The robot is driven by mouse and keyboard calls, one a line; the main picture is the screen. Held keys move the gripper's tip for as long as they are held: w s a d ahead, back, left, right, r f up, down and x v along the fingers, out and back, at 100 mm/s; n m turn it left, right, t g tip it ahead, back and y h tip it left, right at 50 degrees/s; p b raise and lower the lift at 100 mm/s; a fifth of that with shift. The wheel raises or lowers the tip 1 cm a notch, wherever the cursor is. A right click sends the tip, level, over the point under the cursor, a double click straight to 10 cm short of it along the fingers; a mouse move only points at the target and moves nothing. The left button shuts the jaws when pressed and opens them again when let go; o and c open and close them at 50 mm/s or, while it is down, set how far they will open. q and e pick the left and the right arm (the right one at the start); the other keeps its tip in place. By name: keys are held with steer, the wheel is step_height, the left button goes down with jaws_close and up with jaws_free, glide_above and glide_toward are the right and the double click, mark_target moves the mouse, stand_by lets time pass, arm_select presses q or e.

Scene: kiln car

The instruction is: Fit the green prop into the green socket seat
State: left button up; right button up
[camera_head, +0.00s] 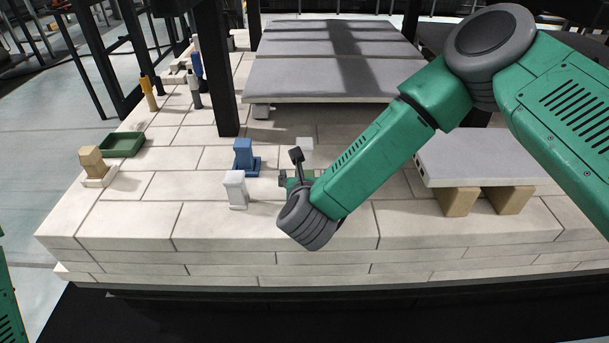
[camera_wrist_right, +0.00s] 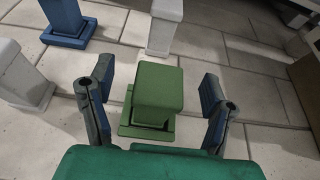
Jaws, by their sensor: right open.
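The green prop (camera_wrist_right: 157,88) is a blocky green post in the right wrist view. It stands upright over the flat green socket seat (camera_wrist_right: 132,131), whose plate shows around its foot; how deep it sits is hidden. My right gripper (camera_wrist_right: 158,95) is open, with one dark finger on each side of the prop and a visible gap on both sides. In the head view the right gripper (camera_head: 291,169) is low over the brick deck, and my wrist mostly hides the prop and seat. My left gripper is out of view.
A blue prop on its base (camera_head: 243,153) and a white prop (camera_head: 235,188) stand left of the right gripper. A tan prop (camera_head: 92,158) and green tray (camera_head: 122,144) are farther left. A slab on tan blocks (camera_head: 475,160) stands right. Dark uprights rise behind.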

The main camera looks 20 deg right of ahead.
steer(key=shift+p+v, duration=1)
steer(key=shift+v, duration=1.15)
steer(key=v, duration=1.2)
steer(key=shift+f, duration=0.15)
steer(key=shift+a, duration=0.1)
